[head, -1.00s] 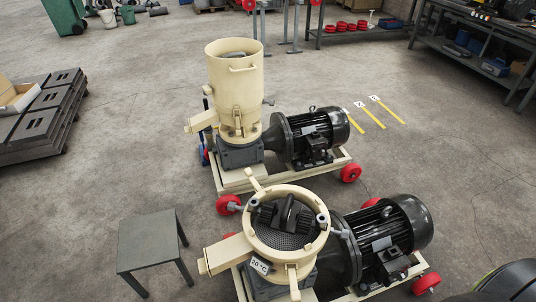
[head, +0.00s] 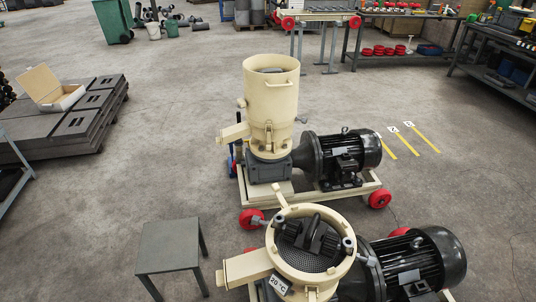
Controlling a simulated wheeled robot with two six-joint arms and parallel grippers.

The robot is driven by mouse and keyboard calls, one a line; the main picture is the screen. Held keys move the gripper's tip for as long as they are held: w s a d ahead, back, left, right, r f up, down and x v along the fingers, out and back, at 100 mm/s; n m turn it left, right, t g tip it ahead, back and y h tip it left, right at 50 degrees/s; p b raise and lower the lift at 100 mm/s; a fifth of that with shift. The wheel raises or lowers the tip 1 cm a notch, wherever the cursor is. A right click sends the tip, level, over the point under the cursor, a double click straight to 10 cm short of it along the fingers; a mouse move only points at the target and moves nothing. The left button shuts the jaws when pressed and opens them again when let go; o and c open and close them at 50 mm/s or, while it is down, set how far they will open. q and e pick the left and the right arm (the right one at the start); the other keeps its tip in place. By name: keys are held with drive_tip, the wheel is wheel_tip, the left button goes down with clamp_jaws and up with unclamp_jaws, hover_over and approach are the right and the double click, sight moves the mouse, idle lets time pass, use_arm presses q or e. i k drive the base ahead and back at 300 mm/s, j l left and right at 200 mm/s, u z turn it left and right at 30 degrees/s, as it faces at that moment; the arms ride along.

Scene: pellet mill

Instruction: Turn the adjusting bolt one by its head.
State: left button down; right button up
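The near pellet mill (head: 278,264) is an open cream ring with a dark perforated die and black rollers (head: 296,234) inside. I cannot tell which is adjusting bolt one. The far pellet mill (head: 270,98) has a tall cream hopper and a small bolt-like part on its right side (head: 302,119). Neither gripper is in view.
A grey stool (head: 168,247) stands left of the near mill. Dark stacked blocks (head: 75,118) lie at the left, benches (head: 490,62) at the back right.

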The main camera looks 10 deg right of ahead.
sight(371, 260)
drive_tip(key=k+l+z, duration=0.15)
drive_tip(key=l+z, duration=0.15)
drive_tip(key=l, duration=0.4)
drive_tip(key=k+l+z, duration=0.1)
drive_tip(key=l+z, duration=0.2)
drive_tip(key=l, duration=0.4)
